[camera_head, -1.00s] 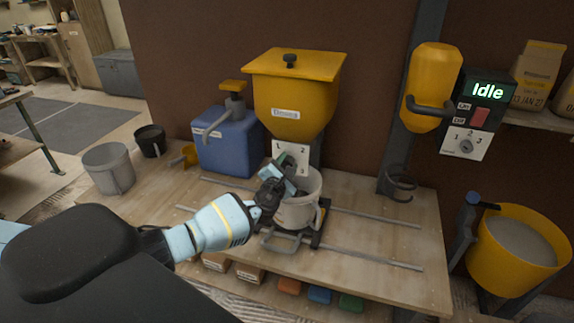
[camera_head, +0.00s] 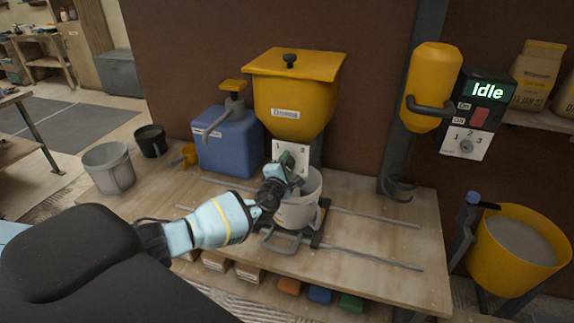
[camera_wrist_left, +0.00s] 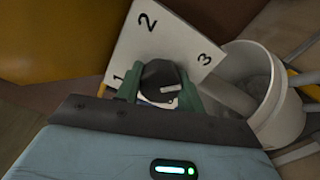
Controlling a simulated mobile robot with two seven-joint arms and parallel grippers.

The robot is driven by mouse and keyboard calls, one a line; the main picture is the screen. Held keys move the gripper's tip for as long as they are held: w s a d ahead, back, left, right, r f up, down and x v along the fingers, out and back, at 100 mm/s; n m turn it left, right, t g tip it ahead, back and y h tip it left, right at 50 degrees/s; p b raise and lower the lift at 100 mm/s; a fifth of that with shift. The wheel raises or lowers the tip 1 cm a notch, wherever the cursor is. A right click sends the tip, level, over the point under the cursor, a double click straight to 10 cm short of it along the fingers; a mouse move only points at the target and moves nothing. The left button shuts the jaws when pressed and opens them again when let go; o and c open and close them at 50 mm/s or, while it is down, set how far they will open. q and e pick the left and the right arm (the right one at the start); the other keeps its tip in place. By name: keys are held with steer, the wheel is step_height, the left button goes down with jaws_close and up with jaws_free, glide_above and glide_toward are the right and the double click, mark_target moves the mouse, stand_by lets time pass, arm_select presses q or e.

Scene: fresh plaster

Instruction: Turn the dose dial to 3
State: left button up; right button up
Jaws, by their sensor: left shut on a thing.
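The dose dial (camera_wrist_left: 160,78) is a dark round knob on a white plate (camera_wrist_left: 172,38) marked 1, 2 and 3, below the yellow hopper (camera_head: 292,95). My left gripper (camera_head: 288,168) is shut on the knob, its green fingertips on either side in the left wrist view (camera_wrist_left: 162,90). A pale mark on the knob points roughly right in that view, on the side of the 3; exactly where it points I cannot tell. In the head view the gripper hides the knob. My right gripper is not in view.
A white bucket (camera_head: 298,213) stands under the hopper, close to my gripper. A blue canister with a pump (camera_head: 228,145) stands left of the hopper. At right, a control box (camera_head: 470,112) reads Idle and has its own 1-2-3 dial. A yellow tub (camera_head: 552,270) stands below it.

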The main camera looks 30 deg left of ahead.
arm_select(q)
steer(key=o, duration=1)
steer(key=v, duration=0.7)
steer(key=shift+s, duration=0.4)
steer(key=shift+d, duration=0.1)
